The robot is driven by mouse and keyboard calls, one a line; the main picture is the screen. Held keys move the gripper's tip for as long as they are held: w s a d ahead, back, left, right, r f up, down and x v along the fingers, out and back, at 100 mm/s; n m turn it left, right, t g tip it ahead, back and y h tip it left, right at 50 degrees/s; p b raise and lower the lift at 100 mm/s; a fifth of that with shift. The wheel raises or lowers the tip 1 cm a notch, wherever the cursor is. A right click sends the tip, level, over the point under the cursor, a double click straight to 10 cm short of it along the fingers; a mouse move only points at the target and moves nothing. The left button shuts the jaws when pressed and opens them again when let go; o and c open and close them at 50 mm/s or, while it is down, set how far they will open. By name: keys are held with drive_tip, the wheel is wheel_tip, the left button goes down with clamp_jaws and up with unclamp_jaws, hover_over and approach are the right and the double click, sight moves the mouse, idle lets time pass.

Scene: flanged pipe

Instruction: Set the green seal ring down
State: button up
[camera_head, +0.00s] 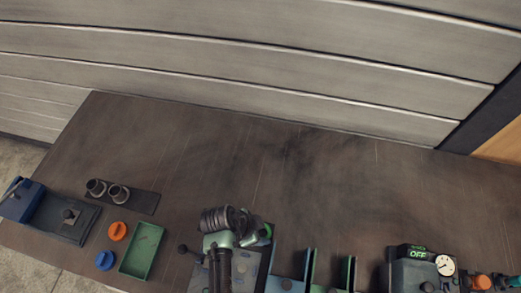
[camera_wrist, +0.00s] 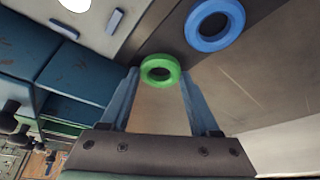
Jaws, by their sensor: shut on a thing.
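The green seal ring (camera_wrist: 159,69) is in the wrist view, between the tips of my gripper (camera_wrist: 160,82). My gripper is shut on it, with one finger at each side of the ring. The ring's dark centre hole faces the camera. I cannot tell from this view whether the ring touches a surface behind it. In the head view a small green piece (camera_head: 266,231) shows beside dark round parts at the lower middle. I cannot tell whether it is the ring, and my fingers are not clear there.
A blue ring (camera_wrist: 215,24) lies beyond the green one. In the head view an orange round piece (camera_head: 117,231) and a blue one (camera_head: 104,261) lie by a green tray (camera_head: 128,262). A gauge unit (camera_head: 412,274) stands at right. The table's back middle (camera_head: 310,180) is clear.

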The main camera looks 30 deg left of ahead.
drive_tip(key=shift+f, duration=0.1)
drive_tip(key=o, duration=1)
drive_tip(key=shift+o, duration=0.2)
drive_tip(key=v, duration=1.2)
